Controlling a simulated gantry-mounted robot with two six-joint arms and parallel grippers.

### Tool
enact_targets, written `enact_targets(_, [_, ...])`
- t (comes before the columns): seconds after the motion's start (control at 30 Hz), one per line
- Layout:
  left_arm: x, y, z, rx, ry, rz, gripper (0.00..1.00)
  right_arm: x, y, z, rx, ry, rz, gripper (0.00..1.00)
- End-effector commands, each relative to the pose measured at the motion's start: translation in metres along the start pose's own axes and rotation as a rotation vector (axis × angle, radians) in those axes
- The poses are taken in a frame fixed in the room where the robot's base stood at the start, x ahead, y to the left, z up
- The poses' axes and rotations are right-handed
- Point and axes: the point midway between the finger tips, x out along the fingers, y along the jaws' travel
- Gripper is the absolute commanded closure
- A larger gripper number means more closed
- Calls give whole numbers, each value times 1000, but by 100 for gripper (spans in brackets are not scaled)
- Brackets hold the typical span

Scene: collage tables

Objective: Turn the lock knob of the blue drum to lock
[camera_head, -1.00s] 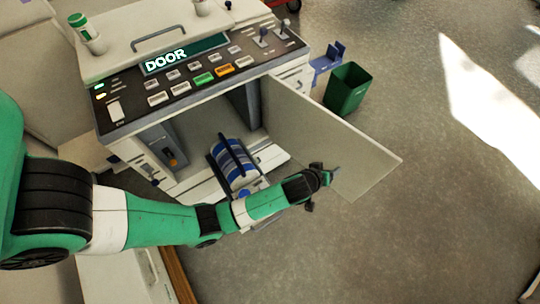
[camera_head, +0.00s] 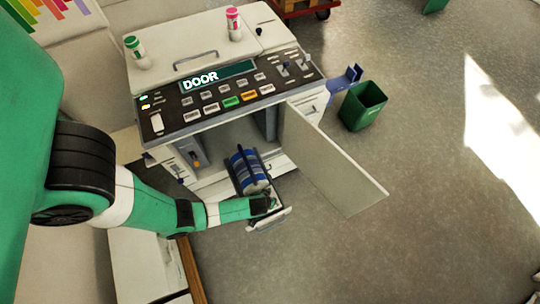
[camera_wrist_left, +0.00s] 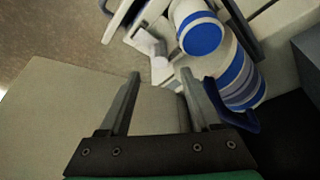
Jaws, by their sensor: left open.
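The blue drum (camera_head: 238,165), striped blue and white, sits on a pulled-out carriage in the open machine; it also shows in the left wrist view (camera_wrist_left: 238,82). A white cylinder with a blue end (camera_wrist_left: 203,38) stands out beside it, perhaps the lock knob; I cannot tell its lock position. My left gripper (camera_head: 272,204) is at the drum's front end, partly hidden by my arm. In the left wrist view its two fingers (camera_wrist_left: 162,85) are apart with nothing between them, and the blue-ended cylinder lies beyond the fingertips. My right gripper is not in view.
The machine's door (camera_head: 325,165) stands open to the right of the drum. The control panel (camera_head: 230,92) is above, with a lit DOOR display (camera_head: 217,76). A green bin (camera_head: 362,106) stands on the floor at the right. The floor in front is clear.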

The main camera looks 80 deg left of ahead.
Motion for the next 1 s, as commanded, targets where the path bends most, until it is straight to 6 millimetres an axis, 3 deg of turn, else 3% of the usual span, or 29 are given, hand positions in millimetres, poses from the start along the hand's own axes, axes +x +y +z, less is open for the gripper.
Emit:
enact_targets(0.03, [19, 0, 2, -2, -2, -3, 36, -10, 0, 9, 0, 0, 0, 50])
enact_targets(0.1, [36, 0, 2, -1, -2, -3, 36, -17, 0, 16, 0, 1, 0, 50])
enact_targets(0.3, [69, 0, 1, 0, 0, -1, 36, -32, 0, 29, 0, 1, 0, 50])
enact_targets(0.7, [75, 0, 0, 2, 0, 1, 37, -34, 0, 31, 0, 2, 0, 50])
enact_targets(1.0, [75, 0, 0, 1, 0, 1, 91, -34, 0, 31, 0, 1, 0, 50])
